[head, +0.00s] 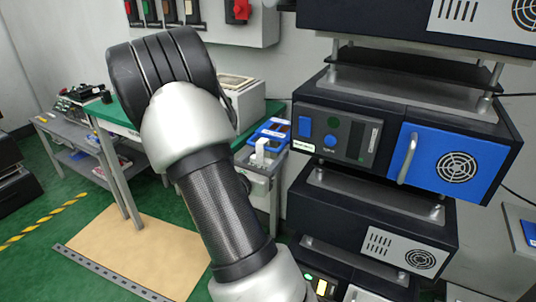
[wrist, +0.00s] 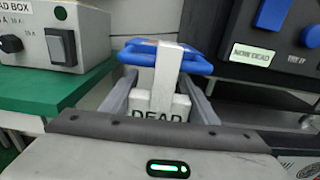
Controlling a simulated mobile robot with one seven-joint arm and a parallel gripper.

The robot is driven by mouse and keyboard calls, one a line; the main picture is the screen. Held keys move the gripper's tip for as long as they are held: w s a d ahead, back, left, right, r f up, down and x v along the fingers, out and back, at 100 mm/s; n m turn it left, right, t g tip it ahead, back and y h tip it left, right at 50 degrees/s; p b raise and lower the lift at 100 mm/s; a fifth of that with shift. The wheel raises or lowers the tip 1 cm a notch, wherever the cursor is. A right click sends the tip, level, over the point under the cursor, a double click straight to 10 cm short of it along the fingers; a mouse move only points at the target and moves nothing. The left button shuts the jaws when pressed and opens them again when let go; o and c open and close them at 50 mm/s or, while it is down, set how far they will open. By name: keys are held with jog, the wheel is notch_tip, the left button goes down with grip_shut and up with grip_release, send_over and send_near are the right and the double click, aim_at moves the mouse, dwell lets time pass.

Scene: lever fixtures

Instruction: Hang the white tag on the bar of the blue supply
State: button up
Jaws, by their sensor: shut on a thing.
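The white tag (wrist: 160,108) with the word DEAD is between the grey fingers of my gripper (wrist: 162,98), which is shut on it. A white upright piece rises from the tag. The tag also shows small in the head view (head: 262,147), left of the supply. The blue supply (head: 466,163) has a blue front panel with a vented fan grille. Its pale upright bar (head: 407,158) stands at the panel's left edge, with nothing hanging on it. My gripper is left of the bar and apart from it; my arm partly hides the gripper in the head view.
A blue-rimmed item (head: 270,131) is behind the tag; I cannot tell whether they touch. The supply's grey control panel (head: 338,135) has blue buttons and a lit label. Dark units (head: 375,218) sit below and above. A green table (head: 127,115) with a grey box stands left.

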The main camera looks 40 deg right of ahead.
jog(key=shift+f, duration=0.15)
jog(key=o, duration=1.1)
jog(key=p+v, duration=0.2)
jog(key=v, duration=1.5)
jog(key=shift+a, duration=0.2)
